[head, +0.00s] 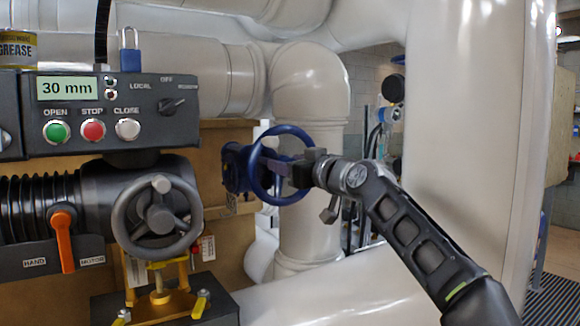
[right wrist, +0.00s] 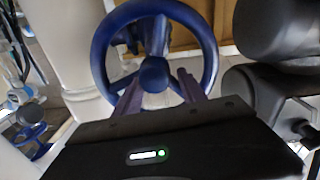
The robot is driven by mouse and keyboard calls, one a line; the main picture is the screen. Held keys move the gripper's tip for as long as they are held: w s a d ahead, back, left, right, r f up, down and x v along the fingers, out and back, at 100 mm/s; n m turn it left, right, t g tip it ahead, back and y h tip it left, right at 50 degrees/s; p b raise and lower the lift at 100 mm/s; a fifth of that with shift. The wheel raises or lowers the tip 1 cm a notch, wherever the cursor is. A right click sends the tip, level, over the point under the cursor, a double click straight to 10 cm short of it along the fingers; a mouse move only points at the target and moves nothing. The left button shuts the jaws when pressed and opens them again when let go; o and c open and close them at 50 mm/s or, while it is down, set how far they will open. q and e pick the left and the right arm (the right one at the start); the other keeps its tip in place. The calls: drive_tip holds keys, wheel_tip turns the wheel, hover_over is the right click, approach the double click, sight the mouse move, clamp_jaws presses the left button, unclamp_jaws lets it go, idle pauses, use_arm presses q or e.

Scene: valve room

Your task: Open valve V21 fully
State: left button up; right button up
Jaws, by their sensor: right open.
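A blue handwheel (head: 254,184) stands at the middle of the head view, in front of a blue valve body (head: 233,166) by a pale pipe. It also shows in the right wrist view (right wrist: 98,52), facing the camera with hub and spokes visible. My right gripper (head: 276,167) is at this wheel, coming from the right. In the right wrist view its two fingers (right wrist: 157,92) are apart, one on each side below the hub, overlapping the wheel's lower part. Whether they touch it I cannot tell. I can read no V21 tag. My left gripper is out of view.
At the left, an actuator has a grey handwheel (head: 155,217), an orange hand/motor lever (head: 63,238) and a control box (head: 110,107) reading 30 mm. A blue padlock (head: 129,55) sits on top. A large white pipe (head: 470,130) stands close on the right.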

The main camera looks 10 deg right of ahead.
drive_tip(key=shift+w+d+f, duration=0.1)
drive_tip(key=shift+w+f, duration=0.15)
drive_tip(key=shift+f, duration=0.1)
drive_tip(key=shift+s+f+b, duration=0.15)
drive_tip(key=shift+f+b, duration=0.2)
drive_tip(key=shift+b, duration=0.2)
drive_tip(key=b+v, duration=0.4)
drive_tip(key=v, duration=0.1)
drive_tip(key=shift+s+d+r, duration=0.2)
drive_tip(key=shift+s+d, duration=0.05)
drive_tip(key=m+p, duration=0.2)
drive_tip(key=m, duration=0.6)
